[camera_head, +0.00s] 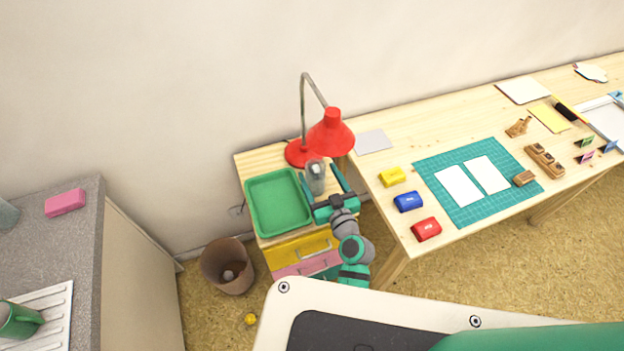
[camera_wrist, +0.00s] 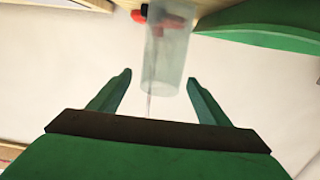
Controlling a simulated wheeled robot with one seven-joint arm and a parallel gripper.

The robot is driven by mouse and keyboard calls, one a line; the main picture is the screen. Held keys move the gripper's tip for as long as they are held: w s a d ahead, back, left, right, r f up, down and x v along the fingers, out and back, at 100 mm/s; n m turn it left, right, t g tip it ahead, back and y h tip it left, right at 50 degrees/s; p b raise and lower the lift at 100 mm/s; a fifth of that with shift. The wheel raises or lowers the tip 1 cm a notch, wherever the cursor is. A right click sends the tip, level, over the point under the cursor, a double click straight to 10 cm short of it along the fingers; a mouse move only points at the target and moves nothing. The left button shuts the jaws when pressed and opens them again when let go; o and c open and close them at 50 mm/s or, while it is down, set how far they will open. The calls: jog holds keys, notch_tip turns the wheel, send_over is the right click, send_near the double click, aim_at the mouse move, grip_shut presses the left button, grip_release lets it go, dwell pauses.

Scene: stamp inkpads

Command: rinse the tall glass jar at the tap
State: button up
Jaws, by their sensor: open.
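The tall glass jar (camera_head: 315,172) is clear and greyish, and stands on the small drawer cabinet beside the green tray. My gripper (camera_head: 321,184) is open, with one finger on each side of the jar. In the wrist view, the jar (camera_wrist: 172,62) shows between and beyond my two spread fingers (camera_wrist: 158,78). Whether either finger touches it I cannot tell. A thin pale line runs along the jar; I cannot tell whether it is an edge or something inside. No tap can be made out.
A red lamp (camera_head: 331,134) stands close behind the jar, and the green tray (camera_head: 250,206) is at its left. The desk (camera_head: 395,150) with stamp pads is at the right. The grey counter (camera_head: 60,245) with a pink sponge (camera_head: 65,202) and green mug (camera_head: 20,319) is far left.

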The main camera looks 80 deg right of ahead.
aim_at(312, 162)
jog(key=shift+x, duration=3.45)
jog(key=c, duration=1.8)
jog(key=shift+o, duration=0.2)
jog(key=shift+w+r, duration=0.1)
jog(key=shift+r, duration=0.05)
